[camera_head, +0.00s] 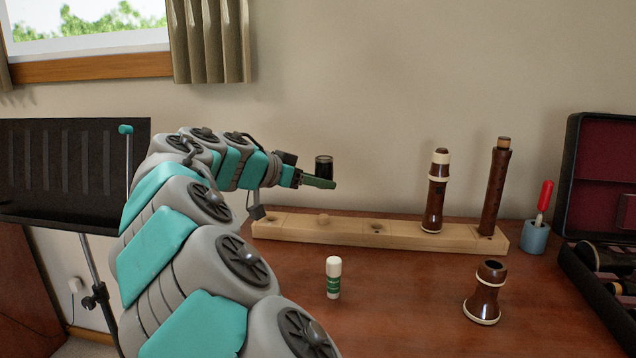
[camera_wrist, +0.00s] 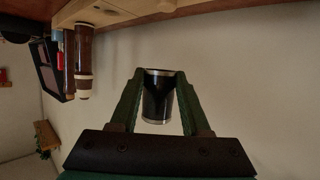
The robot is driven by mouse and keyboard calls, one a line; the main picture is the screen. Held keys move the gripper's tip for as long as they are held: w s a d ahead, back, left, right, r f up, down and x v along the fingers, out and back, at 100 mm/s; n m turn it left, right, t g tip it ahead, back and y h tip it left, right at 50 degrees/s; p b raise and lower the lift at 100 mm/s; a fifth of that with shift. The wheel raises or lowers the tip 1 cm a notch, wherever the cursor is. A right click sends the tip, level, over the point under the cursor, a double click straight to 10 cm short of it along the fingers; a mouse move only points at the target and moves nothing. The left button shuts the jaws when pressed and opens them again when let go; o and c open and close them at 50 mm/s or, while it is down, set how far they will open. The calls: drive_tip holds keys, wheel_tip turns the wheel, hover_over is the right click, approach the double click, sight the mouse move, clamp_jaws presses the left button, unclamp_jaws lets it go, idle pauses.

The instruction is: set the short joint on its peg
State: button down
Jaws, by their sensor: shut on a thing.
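The short joint (camera_head: 324,165) is a small black cylinder with silver rings, held upright above the left part of the wooden peg rack (camera_head: 345,235). My gripper (camera_head: 320,182) is shut on it. In the wrist view, the short joint (camera_wrist: 158,97) sits between the two green fingers of my gripper (camera_wrist: 158,100). A short pale peg (camera_head: 323,219) stands on the rack below the joint, with a clear gap between them. A darker peg or hole (camera_head: 376,227) is farther right on the rack; I cannot tell which.
A brown joint with cream rings (camera_head: 436,192) and a long brown joint (camera_head: 495,188) stand on the rack's right side. A brown bell (camera_head: 485,293) and a white-green tube (camera_head: 333,278) stand in front. A blue cup (camera_head: 536,237) and open case (camera_head: 600,180) are at right.

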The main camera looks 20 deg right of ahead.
sight(320, 217)
drive_tip(key=shift+f, duration=0.1)
wheel_tip(320, 217, down, 6)
drive_tip(key=b, duration=0.5)
drive_tip(key=shift+b, duration=0.3)
drive_tip(key=shift+r+b, duration=0.2)
drive_tip(key=shift+b, duration=0.8)
idle(1.6)
drive_tip(key=shift+f+b, duration=0.95)
drive_tip(key=shift+f, duration=0.05)
drive_tip(key=shift+b, duration=0.85)
idle(1.8)
drive_tip(key=shift+f+b, duration=0.35)
drive_tip(key=shift+b, duration=0.05)
